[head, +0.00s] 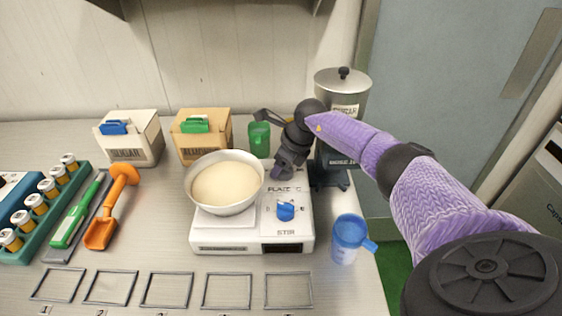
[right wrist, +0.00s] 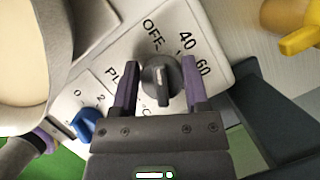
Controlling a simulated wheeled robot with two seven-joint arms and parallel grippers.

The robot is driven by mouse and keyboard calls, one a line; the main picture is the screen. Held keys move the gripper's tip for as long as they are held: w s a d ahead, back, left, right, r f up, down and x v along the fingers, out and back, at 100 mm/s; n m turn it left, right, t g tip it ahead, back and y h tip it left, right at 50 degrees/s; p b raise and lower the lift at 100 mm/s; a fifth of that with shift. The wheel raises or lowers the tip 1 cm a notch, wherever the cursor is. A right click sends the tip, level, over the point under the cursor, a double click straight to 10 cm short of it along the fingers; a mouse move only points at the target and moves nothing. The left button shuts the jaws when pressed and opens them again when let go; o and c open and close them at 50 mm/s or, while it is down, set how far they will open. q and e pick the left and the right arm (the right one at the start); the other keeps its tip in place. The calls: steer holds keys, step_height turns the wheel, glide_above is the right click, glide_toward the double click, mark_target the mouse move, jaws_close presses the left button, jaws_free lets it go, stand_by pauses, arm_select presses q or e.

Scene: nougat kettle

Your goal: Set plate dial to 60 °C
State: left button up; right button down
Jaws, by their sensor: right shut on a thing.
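The plate dial (right wrist: 160,80) is a dark knob in the right wrist view, beside the printed marks OFF, 40 and 60. I cannot tell for sure which mark its pointer faces. My right gripper (right wrist: 160,84) is shut on the dial, one purple finger on each side. In the head view my right gripper (head: 281,170) reaches down at the back of the white hot plate unit (head: 225,242) and hides the dial. A blue stir dial (head: 285,209) is on the same panel, nearer the front.
A pan of pale liquid (head: 226,187) stands on the plate, left of the dials. A blue cup (head: 348,239) is to the right, a green cup (head: 259,139) behind. A metal canister (head: 341,90) is behind my right arm. Empty frames (head: 226,291) line the front.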

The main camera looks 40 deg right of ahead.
steer(key=m+p, duration=0.1)
steer(key=m+h+p, duration=0.1)
steer(key=m+p, duration=0.1)
steer(key=m+h+p, duration=0.1)
steer(key=m+p, duration=0.1)
steer(key=shift+d+r, duration=0.15)
steer(key=shift+r, duration=0.1)
steer(key=m+h+p, duration=0.1)
steer(key=m+p, duration=0.1)
steer(key=m, duration=0.1)
steer(key=shift+d+m+p, duration=0.15)
steer(key=shift+m+p, duration=0.2)
steer(key=shift+m, duration=0.05)
steer(key=m, duration=0.1)
steer(key=m+h+p, duration=0.1)
steer(key=m, duration=0.1)
steer(key=shift+d+f+m+h, duration=0.1)
steer(key=shift+f+m+h, duration=0.05)
steer(key=shift+m+h, duration=0.15)
steer(key=shift+s+f+m+g+h, duration=0.1)
steer(key=shift+m+g+h, duration=0.35)
steer(key=shift+m, duration=0.65)
steer(key=shift+d+m+g, duration=0.1)
steer(key=shift+m+g, duration=0.35)
steer(key=shift+m, duration=0.65)
steer(key=shift+s, duration=0.1)
steer(key=shift+c, duration=0.5)
jaws_free()
